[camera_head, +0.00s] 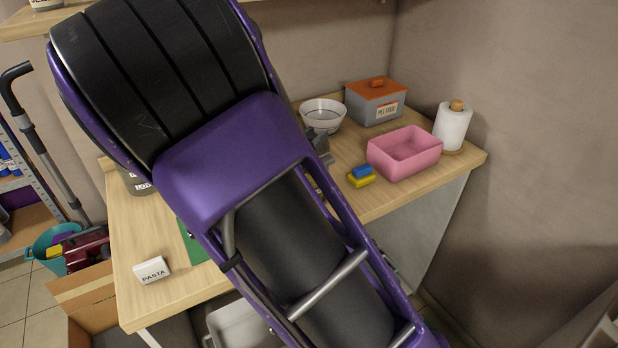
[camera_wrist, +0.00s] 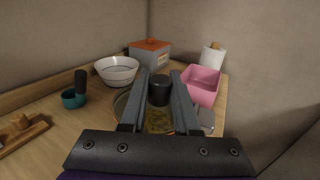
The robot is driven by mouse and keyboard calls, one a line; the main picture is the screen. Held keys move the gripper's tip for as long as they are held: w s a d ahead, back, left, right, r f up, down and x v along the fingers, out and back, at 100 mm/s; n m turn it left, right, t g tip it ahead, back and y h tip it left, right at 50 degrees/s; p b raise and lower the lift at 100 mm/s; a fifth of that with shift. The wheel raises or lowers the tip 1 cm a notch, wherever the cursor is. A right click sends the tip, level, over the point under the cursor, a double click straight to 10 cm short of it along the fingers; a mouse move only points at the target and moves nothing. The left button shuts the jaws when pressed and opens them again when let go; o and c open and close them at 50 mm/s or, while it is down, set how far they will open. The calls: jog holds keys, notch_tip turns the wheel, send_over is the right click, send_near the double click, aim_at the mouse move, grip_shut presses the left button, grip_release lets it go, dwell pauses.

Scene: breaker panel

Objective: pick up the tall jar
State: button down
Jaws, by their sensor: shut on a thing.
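The tall jar shows in the wrist view as a dark round lid (camera_wrist: 159,91) between my fingers, with what looks like a clear body holding yellowish contents (camera_wrist: 158,121) below it. My gripper (camera_wrist: 160,80) is shut on it, one finger on each side. Whether its base touches the counter cannot be told. In the head view my gripper (camera_head: 319,146) shows only in part past my purple arm, over the wooden counter, and the jar is hidden there.
Beyond my gripper stand a white bowl (camera_head: 323,115), a grey box with an orange lid (camera_head: 375,103), a pink bin (camera_head: 404,154) and a paper roll (camera_head: 453,127). Sponges (camera_head: 361,177) lie nearby. A pasta packet (camera_head: 152,270) lies near the counter's front left. A teal cup (camera_wrist: 73,99) stands left.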

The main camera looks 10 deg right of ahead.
jog(key=shift+r, duration=0.2)
notch_tip(320, 180, up, 10)
jog(key=shift+f+p, duration=0.1)
jog(key=shift+p, duration=1.05)
notch_tip(320, 180, up, 5)
jog(key=p, duration=0.3)
jog(key=shift+w, duration=0.1)
